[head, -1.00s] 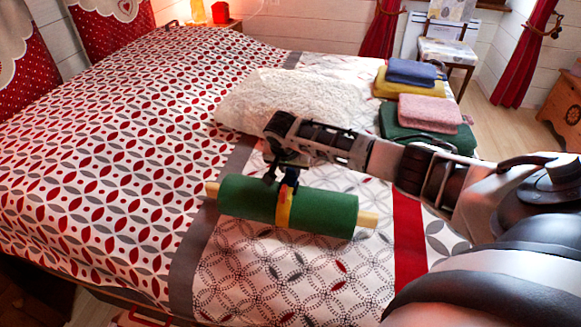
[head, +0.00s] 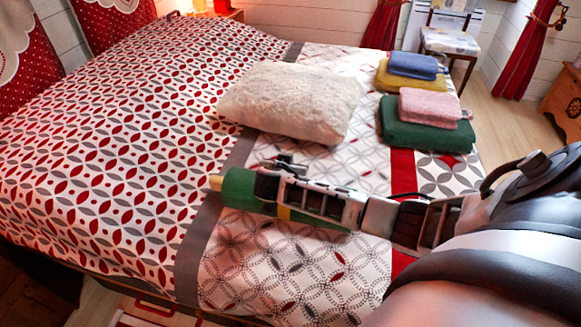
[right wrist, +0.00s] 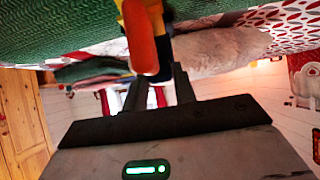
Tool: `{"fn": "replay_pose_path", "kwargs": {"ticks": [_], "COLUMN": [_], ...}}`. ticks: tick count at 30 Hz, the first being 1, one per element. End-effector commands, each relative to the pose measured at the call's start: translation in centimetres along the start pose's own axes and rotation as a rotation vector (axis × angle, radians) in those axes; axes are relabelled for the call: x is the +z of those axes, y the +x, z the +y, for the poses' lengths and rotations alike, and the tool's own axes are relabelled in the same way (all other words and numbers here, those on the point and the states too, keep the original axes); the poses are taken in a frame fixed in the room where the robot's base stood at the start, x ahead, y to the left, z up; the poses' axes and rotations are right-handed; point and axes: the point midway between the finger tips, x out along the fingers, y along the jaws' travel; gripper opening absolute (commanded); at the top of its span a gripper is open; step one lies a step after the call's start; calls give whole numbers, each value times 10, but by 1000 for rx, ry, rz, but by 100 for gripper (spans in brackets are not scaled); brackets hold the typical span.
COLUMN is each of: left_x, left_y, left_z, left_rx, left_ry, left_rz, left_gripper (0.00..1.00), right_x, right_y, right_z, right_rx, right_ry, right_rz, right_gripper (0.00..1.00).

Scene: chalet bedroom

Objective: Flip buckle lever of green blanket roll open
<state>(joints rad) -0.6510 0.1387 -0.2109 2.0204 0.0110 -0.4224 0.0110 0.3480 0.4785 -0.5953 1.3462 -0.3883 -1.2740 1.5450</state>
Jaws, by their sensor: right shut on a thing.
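The green blanket roll (head: 238,187) lies on the bed, with pale rod ends sticking out. My right arm and gripper (head: 266,184) cover much of its middle in the head view. In the right wrist view the green roll (right wrist: 55,27) fills the top left. The yellow strap (right wrist: 121,8) and an orange-red buckle lever (right wrist: 141,40) hang in front of my right gripper (right wrist: 160,76). The gripper is shut at the lever; the exact contact is partly hidden. My left gripper is in neither view.
A white fluffy pillow (head: 290,101) lies behind the roll. Folded blue (head: 413,66), yellow (head: 405,83), pink (head: 432,106) and green (head: 425,133) textiles are stacked at the bed's right. The patterned bed (head: 90,160) is clear to the left.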

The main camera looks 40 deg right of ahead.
Motion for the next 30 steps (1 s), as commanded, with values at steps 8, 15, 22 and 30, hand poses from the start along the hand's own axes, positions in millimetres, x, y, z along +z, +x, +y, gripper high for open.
{"fn": "replay_pose_path", "kwargs": {"ticks": [8, 15, 22, 30], "left_x": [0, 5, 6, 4], "left_y": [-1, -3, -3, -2], "left_z": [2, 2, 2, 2], "left_rx": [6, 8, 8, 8], "left_ry": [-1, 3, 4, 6], "left_rz": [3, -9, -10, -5], "left_gripper": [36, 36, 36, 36], "right_x": [3, 2, 2, 2], "right_y": [-2, -3, -3, -4], "right_z": [-1, -1, -1, -1], "right_rx": [-2, -2, -2, -2], "right_ry": [-1, -1, -1, -1], "right_rz": [48, 50, 50, 50], "right_gripper": [4, 4, 49, 49]}}
